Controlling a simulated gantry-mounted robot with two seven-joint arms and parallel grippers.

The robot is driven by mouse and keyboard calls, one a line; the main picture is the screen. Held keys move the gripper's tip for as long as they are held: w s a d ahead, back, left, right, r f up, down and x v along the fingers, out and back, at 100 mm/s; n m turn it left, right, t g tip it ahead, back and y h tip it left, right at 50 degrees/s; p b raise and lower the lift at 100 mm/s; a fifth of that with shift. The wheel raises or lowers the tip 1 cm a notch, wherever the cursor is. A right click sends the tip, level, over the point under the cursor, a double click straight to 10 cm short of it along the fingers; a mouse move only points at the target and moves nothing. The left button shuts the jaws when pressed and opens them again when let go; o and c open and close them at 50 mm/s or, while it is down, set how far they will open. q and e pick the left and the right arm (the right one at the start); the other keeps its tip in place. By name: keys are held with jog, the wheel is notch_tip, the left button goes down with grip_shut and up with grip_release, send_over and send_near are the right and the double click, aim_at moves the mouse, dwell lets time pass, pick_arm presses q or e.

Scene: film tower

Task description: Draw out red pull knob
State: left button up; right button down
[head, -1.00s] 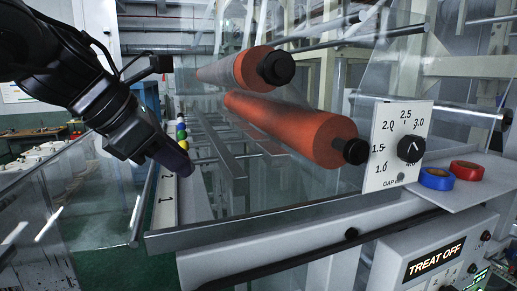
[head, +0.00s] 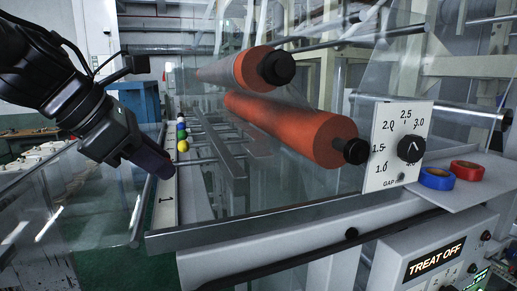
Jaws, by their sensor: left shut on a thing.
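My left gripper (head: 163,169) reaches down from the upper left to the long pale rail (head: 167,213) left of the machine. It is shut, and its fingertips and what they hold are hidden behind its own dark body. The red pull knob does not show; the gripper covers the near part of the knob row. Beyond the gripper, a yellow knob (head: 183,146), a green knob (head: 181,135), a blue knob (head: 181,126) and a white knob (head: 180,118) stand in line. My right gripper is not in view.
Two orange rollers (head: 290,125) lie right of the rail. A gap dial plate (head: 397,150) stands at their near end, with a blue ring (head: 436,179) and a red ring (head: 467,171) beside it. Clear panels (head: 95,200) stand left of the rail.

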pick_arm(q)
jog(key=o, duration=0.8)
jog(key=shift+s+r, duration=0.1)
jog(key=shift+v, duration=2.9)
